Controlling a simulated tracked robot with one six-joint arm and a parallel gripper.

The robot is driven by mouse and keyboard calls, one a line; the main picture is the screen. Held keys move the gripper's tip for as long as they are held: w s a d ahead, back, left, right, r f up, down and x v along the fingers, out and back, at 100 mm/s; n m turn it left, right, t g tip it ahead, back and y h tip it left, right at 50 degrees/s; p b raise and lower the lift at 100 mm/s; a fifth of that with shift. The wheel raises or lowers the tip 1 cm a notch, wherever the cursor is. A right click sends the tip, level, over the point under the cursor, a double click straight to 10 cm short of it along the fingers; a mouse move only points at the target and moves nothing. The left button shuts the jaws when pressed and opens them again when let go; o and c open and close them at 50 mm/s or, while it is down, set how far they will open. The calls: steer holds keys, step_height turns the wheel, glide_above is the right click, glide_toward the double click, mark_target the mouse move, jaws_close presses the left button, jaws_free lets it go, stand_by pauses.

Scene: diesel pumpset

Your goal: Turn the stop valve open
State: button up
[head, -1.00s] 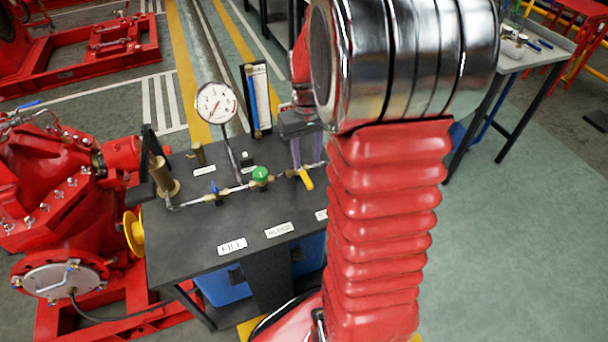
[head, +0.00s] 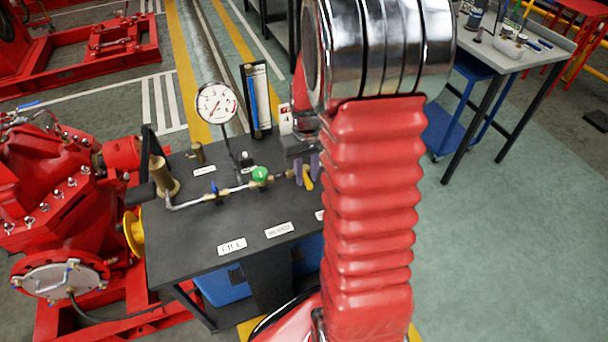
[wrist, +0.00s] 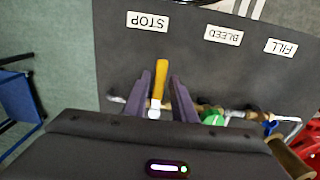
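The stop valve has a yellow lever (wrist: 160,80), near the STOP label (wrist: 147,21) in the wrist view. In the head view the lever (head: 308,181) shows at the right end of the pipe run on the dark bench, partly hidden by my gripper. My gripper (wrist: 161,84) has its two purple fingers on either side of the lever, with a small gap seen on both sides. In the head view my gripper (head: 306,168) reaches down over the valve. The valve body is mostly hidden.
A green-handled valve (head: 260,174) and a blue-handled valve (head: 214,188) sit left along the same pipe. A round gauge (head: 216,102) and a sight tube (head: 257,98) stand behind. A red pump (head: 60,200) is at left. Open floor lies right.

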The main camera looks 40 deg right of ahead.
jaws_close()
steer(key=shift+a, duration=0.25)
steer(key=shift+d, duration=0.1)
